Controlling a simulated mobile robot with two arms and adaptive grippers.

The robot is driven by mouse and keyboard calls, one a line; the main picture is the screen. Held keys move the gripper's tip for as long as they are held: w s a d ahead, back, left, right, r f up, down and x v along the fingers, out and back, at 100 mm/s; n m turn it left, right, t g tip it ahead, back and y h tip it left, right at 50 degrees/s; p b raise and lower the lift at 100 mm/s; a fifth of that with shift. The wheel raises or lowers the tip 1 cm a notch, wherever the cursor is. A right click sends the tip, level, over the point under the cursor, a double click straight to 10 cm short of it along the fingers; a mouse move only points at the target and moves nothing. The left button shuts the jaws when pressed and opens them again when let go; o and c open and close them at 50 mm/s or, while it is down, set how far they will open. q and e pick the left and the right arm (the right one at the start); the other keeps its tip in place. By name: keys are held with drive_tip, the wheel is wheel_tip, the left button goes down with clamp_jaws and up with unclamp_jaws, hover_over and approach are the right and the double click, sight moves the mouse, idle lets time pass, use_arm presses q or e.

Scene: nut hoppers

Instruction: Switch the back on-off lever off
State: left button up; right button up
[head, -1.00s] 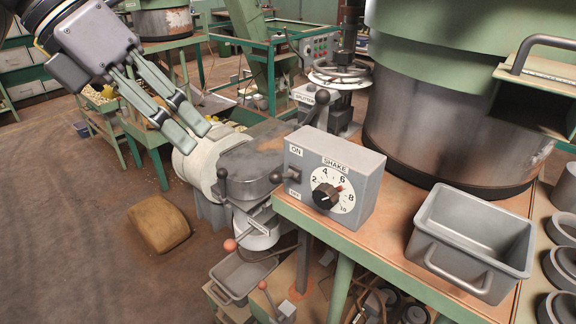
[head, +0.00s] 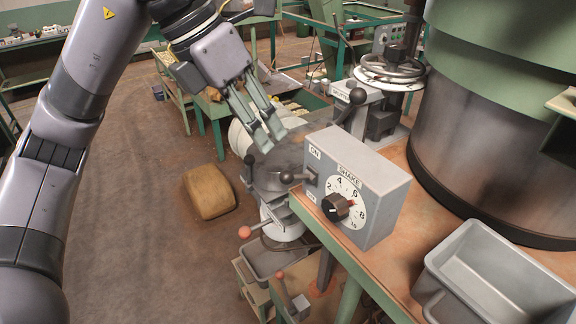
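A grey control box (head: 358,190) stands on the bench corner, with a SHAKE dial (head: 337,207) on its front. An on-off lever (head: 298,178) with a dark ball knob sticks out leftward from the box, between the ON label above and the OFF label below. I cannot tell clearly which setting it is in. My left gripper (head: 273,143) is above and to the left of the lever, apart from it. Its two fingers are empty with a gap between them, pointing down and right. My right gripper is not in view.
A black-knobbed lever (head: 354,103) and a handwheel (head: 390,72) stand behind the box. A large green and steel hopper (head: 490,130) is at right, with a grey bin (head: 500,280) in front. A brown sack (head: 209,191) lies on the open floor at left.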

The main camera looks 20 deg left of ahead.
sight(290, 172)
use_arm(q)
drive_tip(key=p+x, duration=0.2)
drive_tip(key=x, duration=0.7)
drive_tip(key=shift+d+f+p, duration=0.1)
drive_tip(key=shift+d+p, duration=0.05)
drive_tip(key=shift+p, duration=0.15)
drive_tip(key=shift+w+d+f, duration=0.15)
drive_tip(key=shift+d+f, duration=0.05)
drive_tip(key=shift+f, duration=0.2)
drive_tip(key=c, duration=0.4)
clamp_jaws()
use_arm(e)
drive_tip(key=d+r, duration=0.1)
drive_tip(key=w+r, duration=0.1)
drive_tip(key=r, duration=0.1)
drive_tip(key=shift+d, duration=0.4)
